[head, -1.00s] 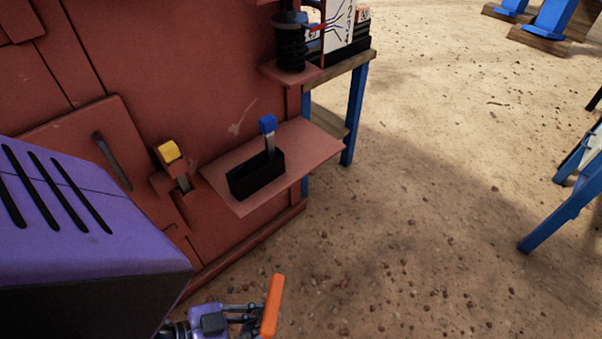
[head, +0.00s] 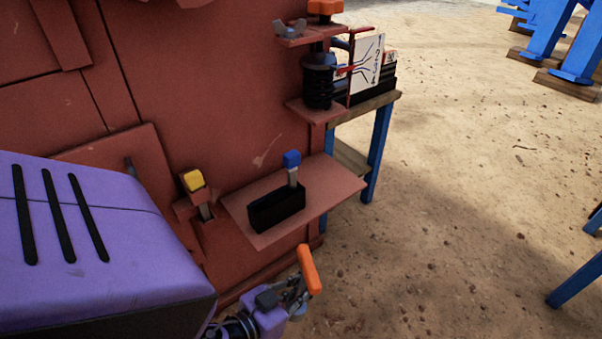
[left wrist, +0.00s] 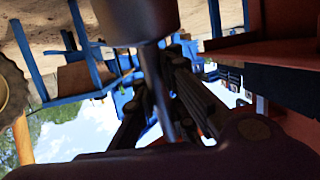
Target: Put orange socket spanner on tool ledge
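The orange socket spanner (head: 309,270) shows in the head view as an orange handle standing tilted at my left gripper (head: 292,296). The fingers are closed around its shaft. In the left wrist view a dark cylindrical end and grey shaft (left wrist: 160,90) pass between the black fingers (left wrist: 170,100). The tool ledge seems to be the red shelf (head: 335,186) on the red machine's side. It lies above and behind the gripper in the picture, with a gap between. My right gripper is not in view.
A black holder (head: 277,208) with a blue-topped tool (head: 292,162) stands on the shelf. A yellow-topped lever (head: 194,182) is left of it. Smaller ledges with a black spring (head: 318,82) are above. A blue-legged bench (head: 378,150) stands behind. The shelf's right part is bare.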

